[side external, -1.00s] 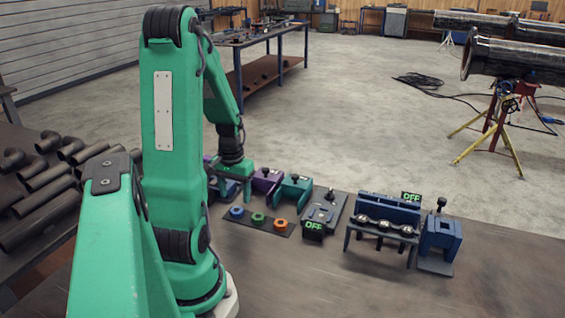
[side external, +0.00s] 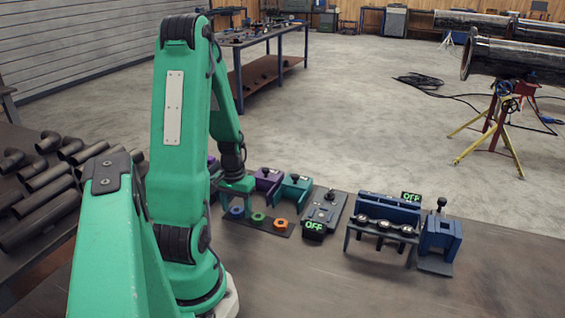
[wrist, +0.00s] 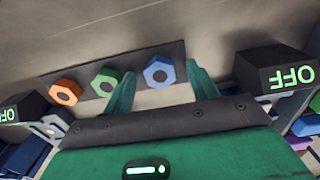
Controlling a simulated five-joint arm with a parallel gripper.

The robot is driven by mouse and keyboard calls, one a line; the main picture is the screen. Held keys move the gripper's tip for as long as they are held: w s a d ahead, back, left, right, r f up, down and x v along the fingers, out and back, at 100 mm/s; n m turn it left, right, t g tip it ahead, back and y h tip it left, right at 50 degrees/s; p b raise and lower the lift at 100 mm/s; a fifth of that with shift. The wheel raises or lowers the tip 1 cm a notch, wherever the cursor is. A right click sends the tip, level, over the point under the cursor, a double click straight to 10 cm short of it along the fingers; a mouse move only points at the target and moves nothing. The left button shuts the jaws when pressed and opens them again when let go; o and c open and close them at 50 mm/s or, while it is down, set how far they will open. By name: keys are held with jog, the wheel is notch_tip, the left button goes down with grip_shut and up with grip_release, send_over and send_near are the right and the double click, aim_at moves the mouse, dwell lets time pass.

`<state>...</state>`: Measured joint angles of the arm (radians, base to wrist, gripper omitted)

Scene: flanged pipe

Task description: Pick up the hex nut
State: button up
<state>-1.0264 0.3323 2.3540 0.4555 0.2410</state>
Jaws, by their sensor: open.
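Three hex nuts lie in a row on a dark strip (side external: 270,232): a blue nut (side external: 236,212), a green nut (side external: 258,217) and an orange nut (side external: 281,224). My gripper (side external: 232,200) is open and above the blue nut end of the strip. In the wrist view, the blue nut (wrist: 158,72) appears between the two green fingertips (wrist: 160,76), and neither visibly touches it. The green nut (wrist: 105,82) shows just left of the left finger, and the orange nut (wrist: 65,92) is further left.
Purple (side external: 266,180) and teal (side external: 293,187) fixtures stand behind the strip. A dark device with an OFF display (side external: 314,227) is right of it. A blue fixture (side external: 382,215) and a blue clamp block (side external: 440,240) are further right. The front of the bench is clear.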

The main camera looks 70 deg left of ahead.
aim_at(239, 211)
jog(key=c, duration=1.1)
jog(key=shift+r, duration=0.25)
jog(key=shift+r, duration=0.8)
jog(key=shift+w+d+r, duration=0.1)
jog(key=shift+d+r, duration=0.05)
jog(key=shift+r, duration=0.5)
jog(key=shift+w+d+r, duration=0.1)
jog(key=shift+d+r, duration=0.05)
jog(key=shift+r, duration=0.45)
jog(key=w+d+r, duration=0.5)
jog(key=d+r, duration=0.1)
jog(key=d, duration=0.3)
jog(key=shift+d+r, duration=0.25)
jog(key=shift+d, duration=0.15)
jog(key=shift+r, duration=1.5)
